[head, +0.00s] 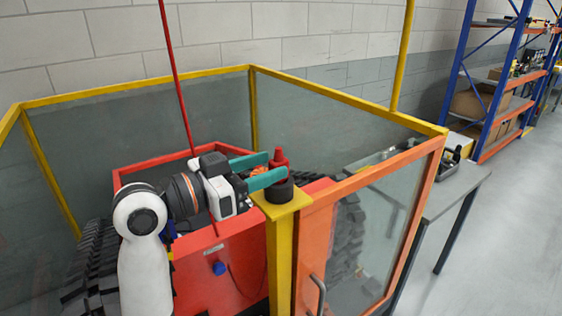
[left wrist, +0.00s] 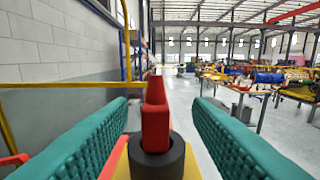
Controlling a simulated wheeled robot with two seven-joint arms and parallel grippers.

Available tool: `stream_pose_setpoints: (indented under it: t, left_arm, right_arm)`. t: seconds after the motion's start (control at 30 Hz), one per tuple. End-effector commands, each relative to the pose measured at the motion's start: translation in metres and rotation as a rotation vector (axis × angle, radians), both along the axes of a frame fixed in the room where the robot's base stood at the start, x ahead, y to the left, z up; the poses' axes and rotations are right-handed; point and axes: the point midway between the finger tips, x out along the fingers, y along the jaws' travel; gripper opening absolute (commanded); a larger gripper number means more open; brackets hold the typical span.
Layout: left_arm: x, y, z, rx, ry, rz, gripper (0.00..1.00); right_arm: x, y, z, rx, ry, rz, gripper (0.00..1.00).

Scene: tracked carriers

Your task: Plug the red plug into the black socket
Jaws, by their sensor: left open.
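The red plug (head: 281,158) stands upright at the black socket (head: 279,194), a round black ring on top of a yellow post (head: 281,225). In the left wrist view the plug's (left wrist: 155,118) lower end goes into the opening of the black ring (left wrist: 158,162); how deep it sits is hidden. My left gripper (head: 277,166) is open, with one teal finger on each side of the plug. The left wrist view shows clear gaps between the plug and both fingers (left wrist: 164,107). My right gripper is not in view.
Glass panels in yellow and orange frames (head: 345,184) surround a red machine body (head: 215,262) with dark tracks. A red pole (head: 175,75) rises behind my left arm. A grey table (head: 440,205) stands to the right, with shelves (head: 500,95) beyond. The floor at right is clear.

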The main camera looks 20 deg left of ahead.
Motion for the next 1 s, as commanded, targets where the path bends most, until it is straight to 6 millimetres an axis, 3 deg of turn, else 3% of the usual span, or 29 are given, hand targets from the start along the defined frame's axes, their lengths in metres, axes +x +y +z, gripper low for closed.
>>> stream_pose_setpoints:
  t: [0.4,0.7,0.77,1.0]
  left_arm:
    - [0.038,-0.031,-0.003,-0.003,0.004,-0.002,0.45]
    - [0.043,-0.034,-0.006,0.0,0.002,-0.001,0.45]
    - [0.043,-0.034,-0.006,0.0,0.002,-0.001,0.39]
    - [0.043,-0.034,-0.005,0.0,0.002,-0.001,0.0]
  right_arm:
    - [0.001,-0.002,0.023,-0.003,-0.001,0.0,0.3]
    - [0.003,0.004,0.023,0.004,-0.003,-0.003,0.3]
    - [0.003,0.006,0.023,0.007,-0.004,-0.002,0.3]
    - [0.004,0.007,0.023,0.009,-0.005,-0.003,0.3]
